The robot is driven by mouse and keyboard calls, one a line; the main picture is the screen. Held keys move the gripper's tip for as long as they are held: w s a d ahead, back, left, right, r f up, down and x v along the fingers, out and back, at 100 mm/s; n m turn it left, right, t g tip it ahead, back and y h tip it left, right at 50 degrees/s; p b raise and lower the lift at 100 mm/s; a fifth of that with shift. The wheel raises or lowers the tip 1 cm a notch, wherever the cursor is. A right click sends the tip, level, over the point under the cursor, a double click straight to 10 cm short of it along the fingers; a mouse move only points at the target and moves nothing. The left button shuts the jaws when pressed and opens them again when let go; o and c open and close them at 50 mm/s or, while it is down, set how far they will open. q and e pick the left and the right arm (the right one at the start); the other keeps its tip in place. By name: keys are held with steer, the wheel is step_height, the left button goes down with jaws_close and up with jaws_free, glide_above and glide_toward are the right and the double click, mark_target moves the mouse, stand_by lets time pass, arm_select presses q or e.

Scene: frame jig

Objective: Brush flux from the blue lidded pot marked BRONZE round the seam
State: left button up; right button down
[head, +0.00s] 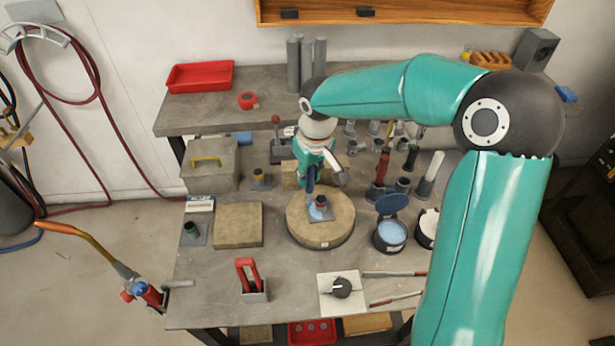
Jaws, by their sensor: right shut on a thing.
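A blue pot (390,236) stands open on the bench, showing pale blue paste inside. Its blue lid (392,204) is tipped up behind it; I cannot read any marking. A small upright tube on a flat plate (320,213) sits on the round firebrick turntable (321,238). Pale blue colour shows around the tube's base. My right gripper (312,178) is above the tube, shut on a slim tool, seemingly the flux brush, pointing down at the joint. Most of the tool is hidden by the gripper; I cannot tell whether its tip touches. My left gripper is not in view.
A second dark pot (427,228) with white contents stands right of the blue pot, partly behind my arm. A torch (145,292) hangs at the bench's left edge. A square firebrick (238,225) lies left of the turntable. Tubes and holders crowd the area behind the pots.

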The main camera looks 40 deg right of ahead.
steer(key=shift+s+a+f+b, duration=0.1)
steer(key=shift+s+b, duration=0.15)
steer(key=shift+b, duration=0.05)
steer(key=shift+s+a+b, duration=0.3)
steer(key=shift+s+a, duration=0.1)
steer(key=shift+s, duration=0.4)
steer(key=shift+s, duration=0.1)
steer(key=shift+s+a+b, duration=0.35)
steer(key=shift+s, duration=0.2)
steer(key=shift+s+a+b, duration=0.3)
steer(key=shift+s, duration=0.25)
step_height(320, 180, up, 7)
steer(key=p, duration=0.5)
